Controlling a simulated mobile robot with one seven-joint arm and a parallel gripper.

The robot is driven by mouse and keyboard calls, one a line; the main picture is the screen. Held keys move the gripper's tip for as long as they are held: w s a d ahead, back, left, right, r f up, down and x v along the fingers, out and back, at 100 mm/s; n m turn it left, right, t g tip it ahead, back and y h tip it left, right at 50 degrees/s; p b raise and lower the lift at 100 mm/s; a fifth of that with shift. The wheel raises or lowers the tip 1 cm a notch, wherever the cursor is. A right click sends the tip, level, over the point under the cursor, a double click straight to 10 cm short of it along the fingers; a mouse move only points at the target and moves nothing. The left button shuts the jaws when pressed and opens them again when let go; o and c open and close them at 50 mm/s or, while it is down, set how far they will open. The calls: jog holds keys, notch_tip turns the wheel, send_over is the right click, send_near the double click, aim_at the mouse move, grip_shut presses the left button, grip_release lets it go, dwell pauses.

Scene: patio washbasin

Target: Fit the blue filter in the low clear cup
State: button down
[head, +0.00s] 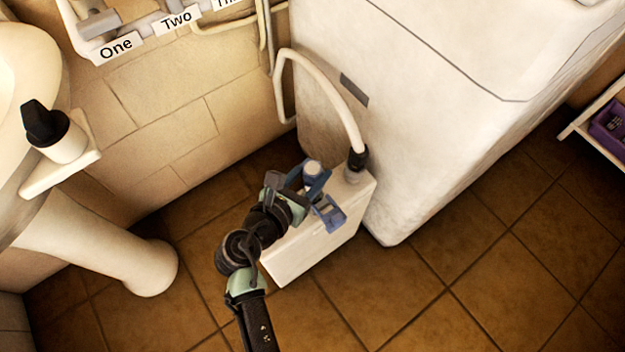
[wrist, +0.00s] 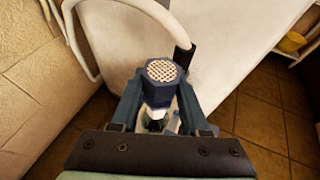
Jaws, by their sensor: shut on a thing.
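The blue filter (wrist: 163,78), with a pale perforated end face, is between the two fingers of my gripper (wrist: 160,92) in the wrist view. My gripper is shut on it. In the head view my gripper (head: 316,188) is over the top of a white box on the floor, and the pale, blue-edged filter (head: 313,168) shows by its fingers. A pale piece and a dark part show below the filter in the wrist view. I cannot make out the low clear cup; the gripper and filter hide much of the box's top.
The white box (head: 308,253) stands against a big white cabinet (head: 400,100). A pale hose (head: 335,85) with a black end arches down to the box, just right of the gripper. A basin pedestal (head: 110,252) stands left. Tiled floor (head: 490,270) is free at right.

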jog(key=shift+f+b, duration=3)
jog(key=shift+b, duration=0.4)
jog(key=shift+r+p, duration=0.1)
jog(key=shift+p, duration=0.8)
jog(key=shift+f, duration=0.45)
jog(key=c, duration=0.7)
grip_release()
jog(key=shift+p+v, duration=3.55)
jog(key=shift+v, duration=1.95)
